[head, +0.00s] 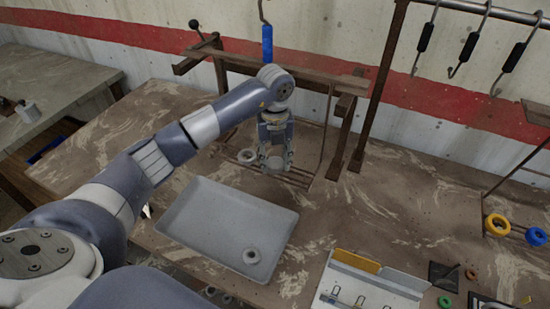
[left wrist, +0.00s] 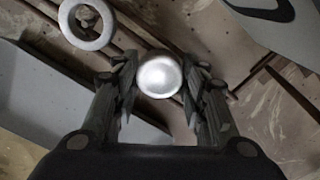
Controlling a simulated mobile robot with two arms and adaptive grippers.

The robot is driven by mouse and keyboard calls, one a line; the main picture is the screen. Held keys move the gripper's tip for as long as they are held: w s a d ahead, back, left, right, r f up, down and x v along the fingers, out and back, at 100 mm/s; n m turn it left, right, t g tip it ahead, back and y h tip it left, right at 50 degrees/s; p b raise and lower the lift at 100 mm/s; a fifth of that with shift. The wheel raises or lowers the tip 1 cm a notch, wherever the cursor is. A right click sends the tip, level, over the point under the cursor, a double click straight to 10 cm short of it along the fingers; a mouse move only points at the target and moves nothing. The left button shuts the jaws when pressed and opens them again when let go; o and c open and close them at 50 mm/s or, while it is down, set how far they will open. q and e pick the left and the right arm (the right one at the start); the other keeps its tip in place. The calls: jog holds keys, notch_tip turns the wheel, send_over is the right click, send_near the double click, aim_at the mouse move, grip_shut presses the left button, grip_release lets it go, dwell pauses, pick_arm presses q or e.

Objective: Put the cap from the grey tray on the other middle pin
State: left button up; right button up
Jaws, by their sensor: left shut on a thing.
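My left gripper (head: 274,160) is shut on a round, shiny silver cap (left wrist: 160,75), which sits between its two fingers in the left wrist view. It is over the low rails (head: 300,177) of the brown rack at the back of the table. A grey ring (head: 247,157) is on the rack just left of the gripper; it also shows at the upper left of the left wrist view (left wrist: 87,24). I cannot make out the middle pins. My right gripper is not in view.
A brown frame (head: 376,85) stands right of the gripper, and a blue-handled hook (head: 267,42) hangs behind it. Yellow (head: 497,224) and blue (head: 536,236) rings are at the far right. A white-and-yellow organiser (head: 375,280) is at the front. Table between is mostly clear.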

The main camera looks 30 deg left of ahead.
pick_arm(q)
jog(key=o, duration=1.1)
jog(key=shift+c, duration=0.2)
jog(key=shift+r, duration=0.1)
notch_tip(320, 180, up, 7)
jog(key=shift+r, duration=0.2)
